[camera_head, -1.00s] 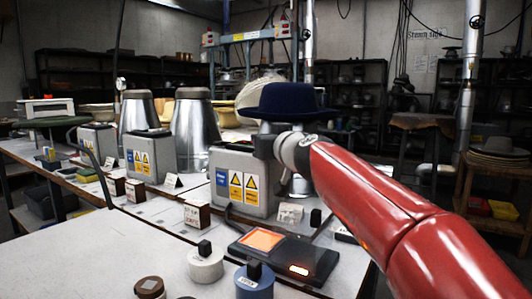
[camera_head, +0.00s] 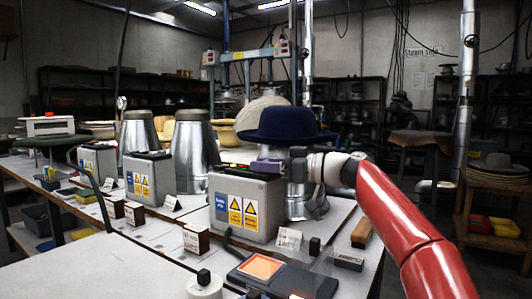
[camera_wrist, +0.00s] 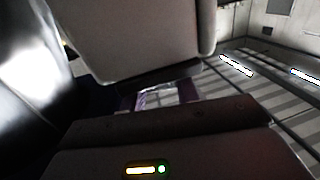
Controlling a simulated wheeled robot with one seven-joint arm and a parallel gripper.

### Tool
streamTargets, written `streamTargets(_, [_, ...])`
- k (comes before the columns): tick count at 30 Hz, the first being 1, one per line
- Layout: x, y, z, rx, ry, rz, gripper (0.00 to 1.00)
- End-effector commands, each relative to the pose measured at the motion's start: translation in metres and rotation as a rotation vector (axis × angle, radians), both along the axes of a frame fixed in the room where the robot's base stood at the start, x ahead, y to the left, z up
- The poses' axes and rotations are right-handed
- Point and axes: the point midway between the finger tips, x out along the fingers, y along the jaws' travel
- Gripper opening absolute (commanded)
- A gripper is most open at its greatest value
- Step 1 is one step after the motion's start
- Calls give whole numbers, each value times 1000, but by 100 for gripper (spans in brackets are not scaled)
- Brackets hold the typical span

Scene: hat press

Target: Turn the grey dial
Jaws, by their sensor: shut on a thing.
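A pale grey-white round dial with a black knob (camera_head: 205,285) is cut off at the bottom edge of the head view; I cannot tell for sure that it is the task's grey dial. My gripper (camera_head: 270,165) is well above and behind it, at the top of a grey box with warning labels (camera_head: 222,214). The jaws are shut on a small purple thing (camera_head: 263,166). The wrist view shows this purple thing (camera_wrist: 187,91) between two dark jaws, mostly hidden by them. The dial does not show in the wrist view.
A dark blue hat (camera_head: 285,125) sits just above and behind my gripper. A black device with a glowing orange panel (camera_head: 262,266) lies in front of the grey box. Silver cones (camera_head: 192,145) stand to the left. The pale table (camera_head: 110,268) at front left is clear.

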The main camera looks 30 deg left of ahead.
Motion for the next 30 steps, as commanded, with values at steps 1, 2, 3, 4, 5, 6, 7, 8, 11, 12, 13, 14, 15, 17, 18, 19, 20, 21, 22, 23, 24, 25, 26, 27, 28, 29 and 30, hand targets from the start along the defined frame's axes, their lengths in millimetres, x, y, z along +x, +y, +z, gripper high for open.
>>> streamTargets(1, [2, 0, 4, 2, 1, 13, 8])
streamTargets(2, [2, 0, 4, 2, 1, 21, 8])
streamTargets(3, [1, 0, 4, 2, 1, 32, 8])
streamTargets(4, [1, 0, 4, 2, 0, 39, 8])
streamTargets(5, [1, 0, 3, 2, 0, 44, 8])
streamTargets(6, [1, 0, 3, 3, 0, 50, 8])
streamTargets(7, [1, 0, 2, 2, 0, 54, 8])
streamTargets(8, [1, 0, 2, 2, 0, 57, 8])
streamTargets(11, [1, 0, 1, 2, -1, 63, 8])
streamTargets(12, [0, 0, 1, 2, -1, 64, 8])
streamTargets(13, [0, 0, 1, 2, -1, 64, 8])
streamTargets(14, [0, 0, 1, 2, -1, 65, 8])
streamTargets(15, [0, 0, 1, 2, -1, 64, 8])
streamTargets(17, [0, 0, 1, 2, -1, 64, 8])
streamTargets(18, [0, 0, 1, 2, -1, 64, 8])
streamTargets(19, [0, 0, 1, 2, -1, 64, 8])
streamTargets(20, [0, 0, 1, 2, -1, 64, 8])
streamTargets(21, [0, 0, 1, 3, -1, 64, 32])
streamTargets(22, [0, 0, 1, 2, -1, 64, 36])
streamTargets(23, [0, 0, 1, 2, -1, 64, 40])
streamTargets(24, [0, 0, 1, 2, -1, 64, 45])
streamTargets(25, [0, 0, 1, 2, -1, 64, 49])
streamTargets(26, [0, 0, 1, 2, -1, 64, 53])
streamTargets(27, [0, 0, 0, 2, -1, 65, 53])
streamTargets(28, [0, 0, 0, 1, -1, 65, 53])
streamTargets(29, [0, 0, 0, 1, 0, 65, 53])
streamTargets(30, [0, 0, 0, 1, 0, 65, 53])
